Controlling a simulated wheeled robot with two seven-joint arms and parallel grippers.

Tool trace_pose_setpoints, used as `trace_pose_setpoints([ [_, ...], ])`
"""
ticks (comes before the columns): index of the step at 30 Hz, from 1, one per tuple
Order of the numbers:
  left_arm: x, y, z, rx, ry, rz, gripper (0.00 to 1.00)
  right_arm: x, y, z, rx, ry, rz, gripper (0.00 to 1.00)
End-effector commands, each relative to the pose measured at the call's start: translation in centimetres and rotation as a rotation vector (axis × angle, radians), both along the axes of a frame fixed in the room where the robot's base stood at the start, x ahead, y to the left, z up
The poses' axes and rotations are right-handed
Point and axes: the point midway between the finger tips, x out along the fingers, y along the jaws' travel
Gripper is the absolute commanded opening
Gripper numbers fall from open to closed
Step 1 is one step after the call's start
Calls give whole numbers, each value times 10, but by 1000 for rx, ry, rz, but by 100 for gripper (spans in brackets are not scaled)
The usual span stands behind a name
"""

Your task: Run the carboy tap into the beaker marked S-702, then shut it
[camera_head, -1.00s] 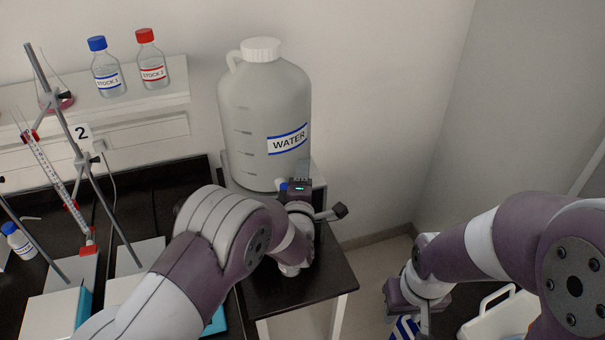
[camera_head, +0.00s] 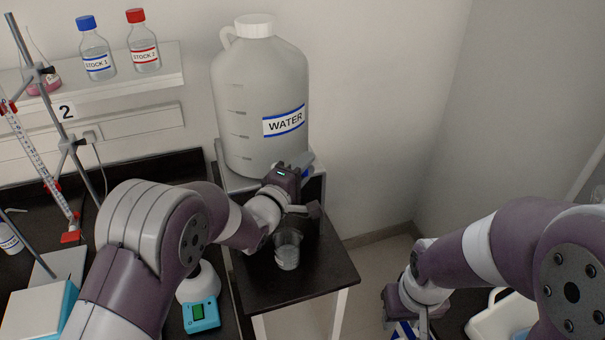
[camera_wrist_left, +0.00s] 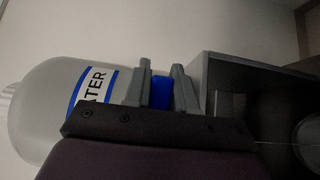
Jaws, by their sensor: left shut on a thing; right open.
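The white carboy (camera_head: 258,85) with a WATER label stands on a raised stand at the back. My left gripper (camera_head: 303,168) is at the carboy's lower front. It is shut on the blue tap handle (camera_wrist_left: 161,92), which shows between its fingers in the left wrist view (camera_wrist_left: 158,88). The tap's spout is hidden behind my gripper. A clear glass beaker (camera_head: 287,251) stands upright on the black table below; I cannot read a mark on it or tell its water level. My right gripper (camera_head: 412,329) is open at the lower right, away from the carboy.
The grey carboy stand (camera_head: 318,190) rises from the small black table (camera_head: 310,280). A turquoise instrument (camera_head: 201,314) sits left of it. Stock bottles (camera_head: 96,50) sit on the shelf. A white container (camera_head: 500,318) is at lower right.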

Motion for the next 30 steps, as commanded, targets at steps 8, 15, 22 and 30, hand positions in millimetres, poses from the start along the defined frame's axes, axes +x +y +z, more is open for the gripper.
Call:
trace_pose_setpoints([
  [8, -2, -1, 0, 3, 4, -38, 0, 0, 0, 0, 0, -1, 0, 43],
  [15, -2, -1, 0, 2, 3, -38, 46, 0, 0, 0, 0, -1, 0, 43],
  [22, -3, 0, 0, 2, 3, -37, 46, 0, 0, 0, 0, 0, 0, 43],
  [30, -36, 22, -2, 2, 2, -35, 46, 0, 0, -12, 0, 0, 0, 43],
])
